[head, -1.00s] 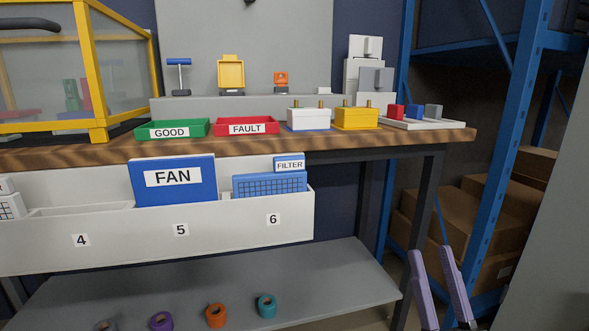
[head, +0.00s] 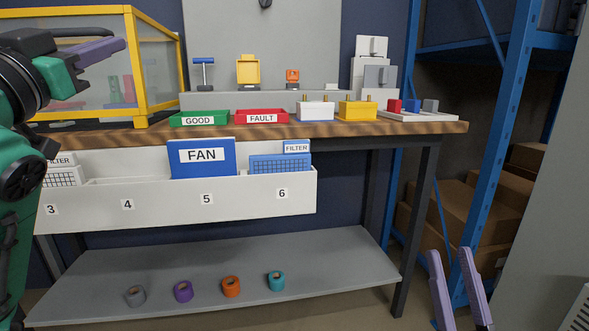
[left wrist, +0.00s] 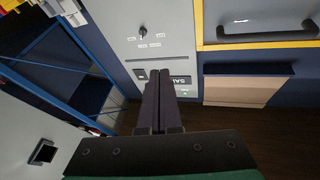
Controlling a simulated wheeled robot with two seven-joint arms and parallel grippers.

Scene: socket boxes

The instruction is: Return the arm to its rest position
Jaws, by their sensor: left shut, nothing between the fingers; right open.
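My left gripper (head: 100,52) is at the upper left of the head view, in front of the yellow-framed clear case. Its purple fingers are together and empty. In the left wrist view the shut fingers (left wrist: 158,100) point at a grey panel (left wrist: 150,45) with a dark knob and labels. My right gripper (head: 456,290) is at the lower right of the head view. Its two purple fingers stand apart with nothing between them, in front of the blue rack and clear of the bench.
The wooden bench (head: 330,134) carries a green GOOD tray (head: 199,118), a red FAULT tray (head: 262,117), a white box (head: 316,111) and a yellow box (head: 357,111). A numbered bin rack (head: 160,205) hangs below. Tape rolls lie on the lower shelf (head: 330,260). A blue rack (head: 500,130) stands right.

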